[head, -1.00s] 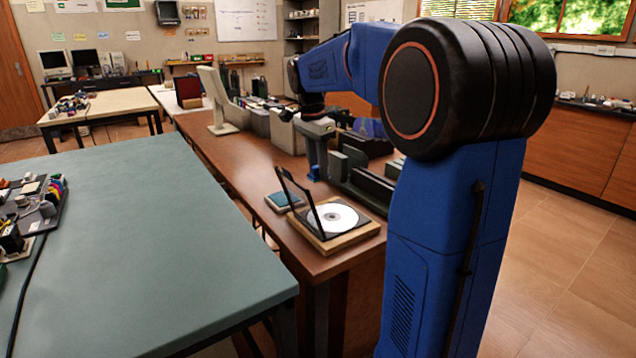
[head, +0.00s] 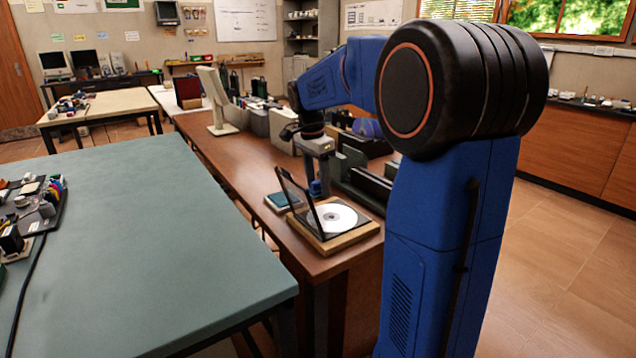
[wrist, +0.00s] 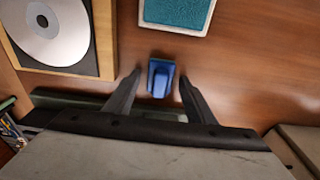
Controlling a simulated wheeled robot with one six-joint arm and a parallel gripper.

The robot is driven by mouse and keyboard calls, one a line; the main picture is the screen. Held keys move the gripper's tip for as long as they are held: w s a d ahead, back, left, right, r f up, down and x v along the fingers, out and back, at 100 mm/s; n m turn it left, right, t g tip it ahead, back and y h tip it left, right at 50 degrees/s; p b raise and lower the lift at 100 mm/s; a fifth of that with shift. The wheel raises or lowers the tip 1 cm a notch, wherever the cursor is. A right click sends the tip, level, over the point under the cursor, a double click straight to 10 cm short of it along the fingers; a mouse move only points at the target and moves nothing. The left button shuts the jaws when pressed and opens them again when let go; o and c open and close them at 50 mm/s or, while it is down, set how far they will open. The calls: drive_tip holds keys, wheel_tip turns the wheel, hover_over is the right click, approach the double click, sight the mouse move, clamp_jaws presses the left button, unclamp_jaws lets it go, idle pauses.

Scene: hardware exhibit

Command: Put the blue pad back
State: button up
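A small blue block (wrist: 161,77) with a raised, narrower top stands on the brown bench in the wrist view. It also shows as a blue patch below my gripper in the head view (head: 316,188). My gripper (wrist: 158,82) is open, with one finger on each side of the block and a gap visible on both sides. A flat teal-blue square (wrist: 177,10) in a pale frame lies just beyond the block; it also shows in the head view (head: 283,201). I cannot tell for sure which of the two is the pad.
An open disc case (wrist: 97,50) with a silver disc (head: 333,217) sits on a wooden base left of my gripper in the wrist view. Its lid stands up. Dark upright parts (head: 362,185) stand close on the right in the head view. Bare bench lies around the block.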

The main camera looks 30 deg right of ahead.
sight(314, 182)
wheel_tip(314, 182, up, 12)
drive_tip(key=a, duration=0.1)
drive_tip(key=shift+a, duration=0.25)
idle(0.5)
drive_tip(key=shift+s+r, duration=0.1)
idle(0.4)
